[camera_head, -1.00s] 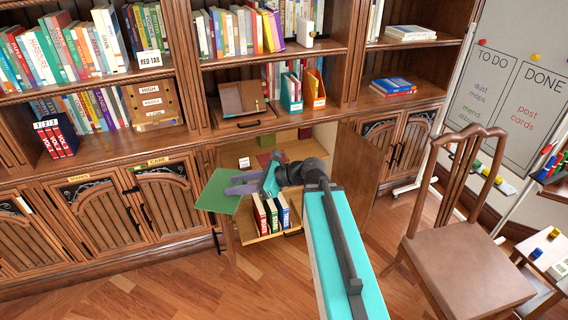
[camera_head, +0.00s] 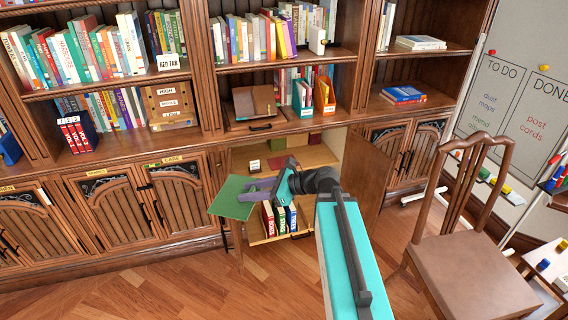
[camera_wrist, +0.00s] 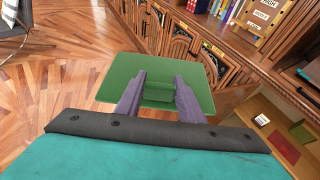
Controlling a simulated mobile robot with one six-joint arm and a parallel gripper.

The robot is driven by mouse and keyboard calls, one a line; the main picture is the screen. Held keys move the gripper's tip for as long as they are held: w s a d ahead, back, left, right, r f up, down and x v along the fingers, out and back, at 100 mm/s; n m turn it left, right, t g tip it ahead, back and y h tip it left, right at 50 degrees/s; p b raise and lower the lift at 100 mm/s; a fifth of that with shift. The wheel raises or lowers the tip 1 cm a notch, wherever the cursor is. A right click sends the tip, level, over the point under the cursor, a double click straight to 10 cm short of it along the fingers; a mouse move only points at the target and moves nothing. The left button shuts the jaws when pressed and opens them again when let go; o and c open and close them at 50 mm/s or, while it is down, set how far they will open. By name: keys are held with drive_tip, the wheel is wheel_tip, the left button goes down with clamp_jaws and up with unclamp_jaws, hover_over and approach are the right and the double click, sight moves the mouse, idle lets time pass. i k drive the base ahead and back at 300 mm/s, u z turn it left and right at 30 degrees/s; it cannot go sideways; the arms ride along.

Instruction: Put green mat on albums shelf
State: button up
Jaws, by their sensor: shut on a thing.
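The green mat (camera_head: 231,199) is a flat green square held out at the left front of an open cabinet. My gripper (camera_head: 249,190) is shut on it; the purple fingers (camera_wrist: 160,95) grip the mat's near side, and the mat (camera_wrist: 118,72) reaches beyond them in the wrist view. The mat is in the air, clear of the cabinet. Inside the open cabinet is a pale wooden shelf (camera_head: 300,158) with a small label card (camera_head: 254,165), a flat red piece (camera_head: 277,162) and a green block (camera_head: 277,144) at the back. The card's writing is too small to read.
Below that shelf, several red, green and blue books (camera_head: 268,220) stand on a lower board. An open cabinet door (camera_head: 365,180) stands to the right of the opening. A wooden chair (camera_head: 465,260) is at the right. Floor (camera_head: 150,285) is free at the front left.

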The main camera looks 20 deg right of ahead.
sight(317, 156)
drive_tip(key=z, duration=0.8)
drive_tip(key=i, duration=1.75)
drive_tip(key=u, duration=0.85)
